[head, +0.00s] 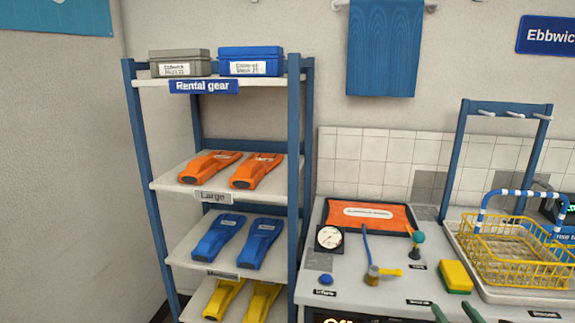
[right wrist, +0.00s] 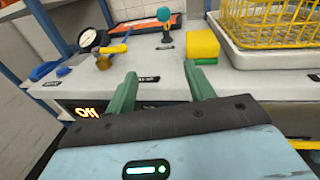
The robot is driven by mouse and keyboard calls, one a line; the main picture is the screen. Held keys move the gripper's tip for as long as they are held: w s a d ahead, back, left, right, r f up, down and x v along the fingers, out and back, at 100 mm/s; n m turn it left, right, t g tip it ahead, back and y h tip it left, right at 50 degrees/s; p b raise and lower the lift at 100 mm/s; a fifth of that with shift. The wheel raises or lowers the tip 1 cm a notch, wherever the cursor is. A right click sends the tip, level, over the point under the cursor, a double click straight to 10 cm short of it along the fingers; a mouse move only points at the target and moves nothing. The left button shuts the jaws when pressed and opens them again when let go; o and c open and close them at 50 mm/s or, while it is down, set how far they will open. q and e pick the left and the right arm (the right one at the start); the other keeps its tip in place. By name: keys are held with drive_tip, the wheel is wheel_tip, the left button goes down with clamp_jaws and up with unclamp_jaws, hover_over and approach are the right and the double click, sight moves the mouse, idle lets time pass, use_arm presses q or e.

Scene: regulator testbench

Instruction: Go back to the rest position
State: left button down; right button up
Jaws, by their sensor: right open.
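My right gripper (head: 456,314) shows only by its fingertips at the bottom edge of the head view, in front of the bench. In the right wrist view its two green fingers (right wrist: 160,78) stand wide apart with nothing between them. They are in front of the bench's front edge. My left gripper is not in view.
The bench (head: 345,285) holds a gauge (head: 329,237), a blue knob (head: 326,280), a regulator with a hose (head: 374,274), an orange tray (head: 368,214), a yellow-green sponge (head: 455,277) and a yellow basket (head: 515,255). A shelf of fins (head: 296,150) stands left.

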drive_tip(key=s+a+f+m+g+y+p, duration=0.1)
drive_tip(key=s+a+f+m+g+p, duration=0.15)
drive_tip(key=s+a+f+m, duration=0.45)
drive_tip(key=s+a+f+m+g+y+p, duration=0.1)
drive_tip(key=s+a+f+m+g, duration=0.3)
drive_tip(key=s+f+m, duration=0.55)
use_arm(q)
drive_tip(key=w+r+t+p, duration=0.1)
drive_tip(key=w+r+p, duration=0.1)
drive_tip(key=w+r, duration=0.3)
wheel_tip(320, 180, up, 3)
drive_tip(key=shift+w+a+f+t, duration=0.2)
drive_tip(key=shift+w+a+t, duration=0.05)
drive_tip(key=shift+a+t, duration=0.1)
use_arm(e)
drive_tip(key=s+a+f+m+g, duration=0.1)
drive_tip(key=s+a+m, duration=0.2)
drive_tip(key=s+m, duration=0.6)
drive_tip(key=s+a+f+m+g+y, duration=0.1)
drive_tip(key=s+a+f+m, duration=0.1)
drive_tip(key=s+m, duration=0.6)
drive_tip(key=s+a, duration=0.1)
drive_tip(key=s, duration=0.2)
drive_tip(key=shift+s+a+f+m, duration=0.2)
drive_tip(key=shift+s+f+m, duration=0.05)
drive_tip(key=shift+m, duration=0.1)
